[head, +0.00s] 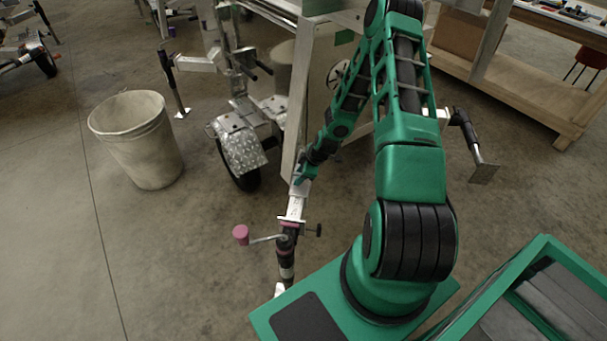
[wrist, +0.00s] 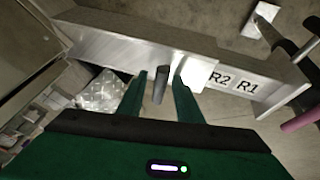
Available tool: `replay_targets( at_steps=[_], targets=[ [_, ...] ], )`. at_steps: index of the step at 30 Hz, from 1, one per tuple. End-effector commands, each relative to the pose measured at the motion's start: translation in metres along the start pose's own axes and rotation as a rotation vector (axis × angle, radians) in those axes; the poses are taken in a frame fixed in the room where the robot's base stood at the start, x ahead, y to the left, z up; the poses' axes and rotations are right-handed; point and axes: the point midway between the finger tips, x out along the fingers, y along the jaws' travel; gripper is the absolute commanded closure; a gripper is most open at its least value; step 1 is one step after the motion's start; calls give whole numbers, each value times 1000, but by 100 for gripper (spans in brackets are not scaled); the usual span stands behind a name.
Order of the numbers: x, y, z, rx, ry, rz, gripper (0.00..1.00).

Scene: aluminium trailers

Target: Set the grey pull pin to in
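My gripper (wrist: 161,84) is open in the wrist view, its two green fingers pointing at a silver trailer beam (wrist: 125,42). The grey pull pin (wrist: 160,85) shows as a short dark grey knob between the fingers, with a gap on both sides, so it is not gripped. How far the pin sits in the beam cannot be told. In the head view my gripper (head: 303,173) is at the upper part of the beam (head: 295,205); the pin cannot be made out there.
A jack with a pink-knobbed crank (head: 241,235) stands at the beam's near end. A diamond-plate fender (head: 242,150) is left of my gripper. A pale bin (head: 140,145) stands farther left, with clear floor around it.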

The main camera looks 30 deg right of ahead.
Motion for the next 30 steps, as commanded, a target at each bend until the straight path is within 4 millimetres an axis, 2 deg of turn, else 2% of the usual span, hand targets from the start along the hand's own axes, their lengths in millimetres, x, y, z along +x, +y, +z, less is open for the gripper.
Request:
replay_targets(
  at_steps=[4, 8, 21, 30],
  targets=[
    [-5, 0, 0, 0, 0, -1, 67],
    [-20, 1, 0, -1, -1, 2, 67],
    [-90, 2, -1, -1, -2, 2, 67],
    [-106, 1, -1, 0, -1, -1, 67]
  ],
)
